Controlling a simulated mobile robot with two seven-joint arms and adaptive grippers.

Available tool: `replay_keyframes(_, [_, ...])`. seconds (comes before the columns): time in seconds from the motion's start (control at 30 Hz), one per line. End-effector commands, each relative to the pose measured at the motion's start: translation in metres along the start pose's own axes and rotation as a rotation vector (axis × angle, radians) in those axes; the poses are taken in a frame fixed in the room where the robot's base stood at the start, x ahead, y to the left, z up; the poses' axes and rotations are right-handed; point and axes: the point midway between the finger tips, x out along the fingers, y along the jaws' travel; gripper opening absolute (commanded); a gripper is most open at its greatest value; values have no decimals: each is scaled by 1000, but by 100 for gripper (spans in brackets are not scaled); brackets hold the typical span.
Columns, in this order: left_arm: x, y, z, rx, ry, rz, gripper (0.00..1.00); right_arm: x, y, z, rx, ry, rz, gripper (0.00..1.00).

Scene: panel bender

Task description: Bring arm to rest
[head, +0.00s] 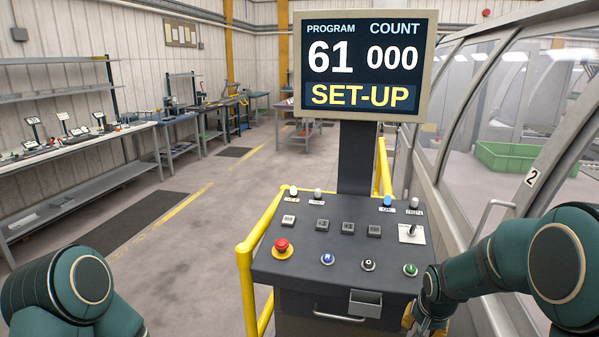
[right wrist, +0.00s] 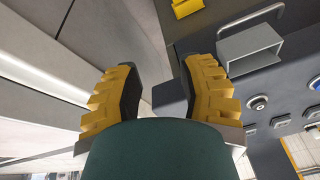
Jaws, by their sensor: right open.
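My right arm (head: 500,265) reaches in from the right, bent down beside the control console (head: 290,258). My right gripper (head: 425,327) is low at the console's front right corner, partly cut off by the bottom edge. In the right wrist view the two yellow-backed fingers of my right gripper (right wrist: 163,75) are spread apart, with no held object showing between them. The console's side and small grey holder (right wrist: 250,52) lie beyond and to the right of the fingers. My left arm (head: 75,290) shows only as links at the lower left; its gripper is out of view.
The console carries a red emergency stop (head: 283,248), several buttons and a screen (head: 362,65) reading SET-UP. A yellow rail (head: 246,290) stands at its left. The glazed machine enclosure (head: 500,110) is close on the right. Open floor (head: 200,240) lies left, before the benches.

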Motion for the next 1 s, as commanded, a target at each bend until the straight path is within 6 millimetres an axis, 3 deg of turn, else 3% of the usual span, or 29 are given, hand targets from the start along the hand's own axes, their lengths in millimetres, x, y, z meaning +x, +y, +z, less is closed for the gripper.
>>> replay_keyframes(0.03, [10, -4, 2, 1, -1, -1, 47, 32, -2, 28, -34, -36, -13, 39])
replay_keyframes(0.2, [29, -10, 6, 1, -6, -4, 47, 107, -13, 119, -149, -122, -91, 39])
replay_keyframes(0.33, [44, -16, 9, 1, -9, -6, 47, 150, -18, 197, -216, -188, -162, 39])
replay_keyframes(0.5, [61, -22, 13, 2, -13, -9, 47, 176, -23, 284, -276, -250, -254, 39])
replay_keyframes(0.6, [67, -24, 14, 3, -14, -10, 47, 178, -26, 316, -296, -267, -292, 39])
replay_keyframes(0.7, [69, -24, 14, 4, -15, -10, 47, 178, -27, 331, -305, -272, -313, 39])
replay_keyframes(1.0, [69, -24, 14, 4, -14, -10, 47, 176, -28, 334, -308, -272, -319, 39])
